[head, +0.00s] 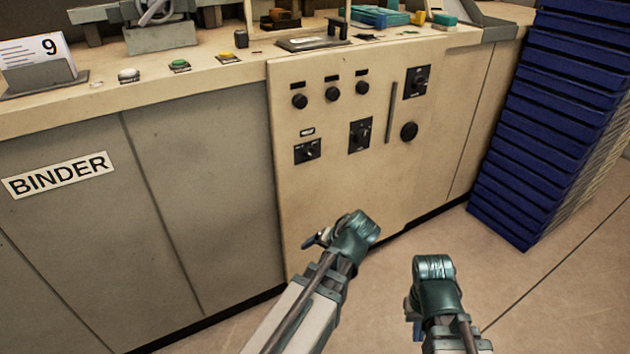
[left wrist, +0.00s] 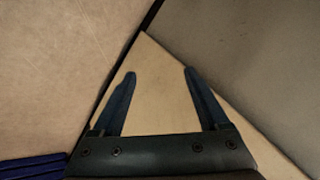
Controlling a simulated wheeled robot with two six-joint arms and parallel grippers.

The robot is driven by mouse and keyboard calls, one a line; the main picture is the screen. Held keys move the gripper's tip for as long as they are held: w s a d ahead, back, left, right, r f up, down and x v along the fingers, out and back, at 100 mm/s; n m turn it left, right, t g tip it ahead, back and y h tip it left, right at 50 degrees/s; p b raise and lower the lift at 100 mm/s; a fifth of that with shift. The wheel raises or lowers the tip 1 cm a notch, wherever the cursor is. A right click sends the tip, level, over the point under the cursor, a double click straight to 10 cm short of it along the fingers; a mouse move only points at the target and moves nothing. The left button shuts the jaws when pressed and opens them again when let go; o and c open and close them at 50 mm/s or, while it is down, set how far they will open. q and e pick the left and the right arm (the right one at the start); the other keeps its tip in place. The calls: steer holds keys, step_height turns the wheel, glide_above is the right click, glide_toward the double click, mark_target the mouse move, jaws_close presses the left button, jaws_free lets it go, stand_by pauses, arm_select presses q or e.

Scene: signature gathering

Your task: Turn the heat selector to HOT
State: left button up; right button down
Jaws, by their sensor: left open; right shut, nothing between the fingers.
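A beige control panel (head: 345,210) on the cabinet front carries several black controls. Dark-plated selectors sit at lower left (head: 308,150), centre (head: 360,134) and upper right (head: 416,82). Their lettering is too small to read, so I cannot tell which is the heat selector. My left gripper (head: 317,238) is in front of the panel, below the selectors and apart from them. In the left wrist view its two fingers (left wrist: 160,73) are spread with nothing between them. My right gripper (head: 411,303) is lower and to the right, shut and empty, its fingertips barely visible.
Round knobs (head: 333,93) line the panel's top, with a vertical bar (head: 390,112) and a round black knob (head: 408,131) at right. A tall blue stack (head: 545,130) stands right of the cabinet. A BINDER label (head: 58,175) marks the grey doors. Floor (head: 530,290) at lower right is clear.

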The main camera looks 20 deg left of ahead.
arm_select(q)
steer(key=w+d+r+t+y, duration=0.1)
steer(key=w+r+t+y, duration=0.3)
steer(key=r, duration=0.4)
steer(key=w+d+r+t+y, duration=0.1)
steer(key=w+r+t+y, duration=0.3)
steer(key=r, duration=0.5)
steer(key=shift+w+d, duration=0.2)
steer(key=shift+w, duration=0.65)
